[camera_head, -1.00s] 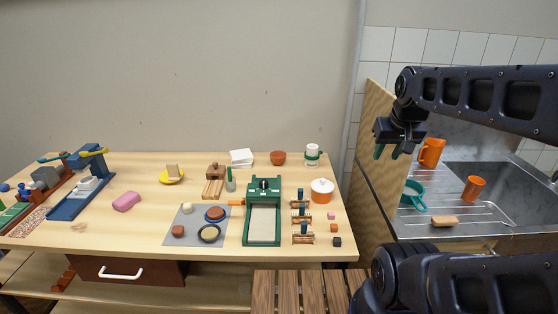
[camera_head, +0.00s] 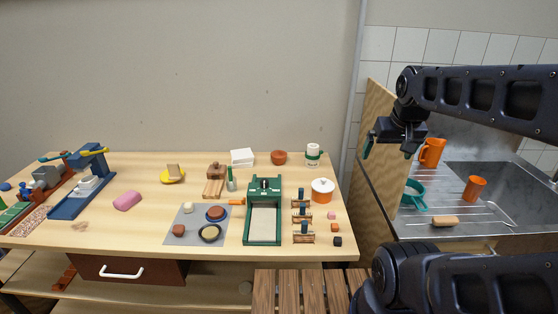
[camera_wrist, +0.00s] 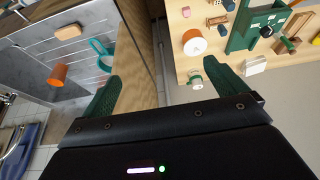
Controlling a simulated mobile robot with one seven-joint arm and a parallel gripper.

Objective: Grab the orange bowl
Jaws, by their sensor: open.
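A small reddish-orange bowl (camera_head: 278,158) stands at the back of the wooden table, between a white stack and a white jar. An orange round pot with a white top (camera_head: 322,191) stands near the table's right side; it also shows in the wrist view (camera_wrist: 194,43). I cannot tell for sure which one is the orange bowl. My gripper (camera_head: 389,150) is open and empty, raised to the right of the table, near the wooden partition. In the wrist view its two green fingers (camera_wrist: 165,88) are spread apart. The reddish bowl is not clearly visible there.
The white jar with a green band (camera_head: 313,154) and the white stack (camera_head: 242,157) flank the reddish bowl. A green press (camera_head: 263,238) stands in front.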

